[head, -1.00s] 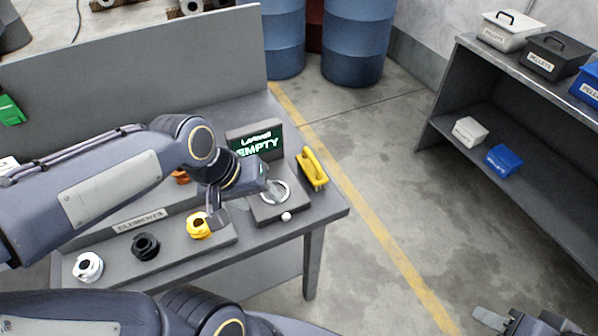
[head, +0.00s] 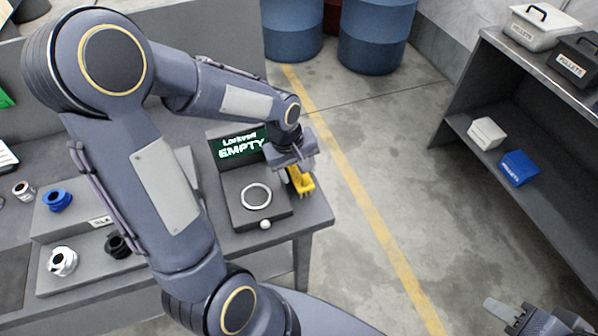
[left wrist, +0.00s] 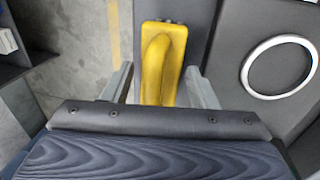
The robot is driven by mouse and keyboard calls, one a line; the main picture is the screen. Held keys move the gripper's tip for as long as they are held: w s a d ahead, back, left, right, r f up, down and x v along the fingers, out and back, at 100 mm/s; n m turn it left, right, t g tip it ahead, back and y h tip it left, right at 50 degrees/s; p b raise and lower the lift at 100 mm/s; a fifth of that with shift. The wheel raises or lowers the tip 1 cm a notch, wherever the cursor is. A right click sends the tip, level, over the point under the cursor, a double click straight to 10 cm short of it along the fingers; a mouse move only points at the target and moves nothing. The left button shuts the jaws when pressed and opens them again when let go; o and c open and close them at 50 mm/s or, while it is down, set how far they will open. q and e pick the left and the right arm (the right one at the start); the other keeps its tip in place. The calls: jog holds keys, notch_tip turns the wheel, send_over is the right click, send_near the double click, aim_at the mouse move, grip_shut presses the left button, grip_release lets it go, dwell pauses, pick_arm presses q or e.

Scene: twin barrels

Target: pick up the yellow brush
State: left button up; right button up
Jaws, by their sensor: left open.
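The yellow brush (head: 303,184) lies at the right end of the grey workbench, beside the box with the round ring. My left gripper (head: 296,172) is directly over it and hides part of it in the head view. In the left wrist view the brush (left wrist: 162,62) shows its raised yellow handle between the two open fingers of my left gripper (left wrist: 160,88), with a finger on each side. I cannot tell whether the fingers touch it. My right gripper (head: 530,318) is at the lower right edge, away from the bench; its jaws are partly cut off.
A box with a round ring (head: 257,197) and a white knob stands left of the brush, with an "EMPTY" display (head: 240,148) behind it. Black, white and blue fittings sit on trays further left. A shelf (head: 500,152) with bins stands at right; the floor between is clear.

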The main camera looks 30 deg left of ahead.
pick_arm(q)
jog(key=shift+f, duration=0.3)
jog(key=c, duration=0.8)
jog(key=shift+r, duration=0.1)
jog(key=shift+r, duration=0.5)
notch_tip(320, 180, up, 2)
jog(key=shift+r, duration=0.25)
jog(key=s+r, duration=0.9)
jog(key=s, duration=0.5)
jog(key=shift+r, duration=0.2)
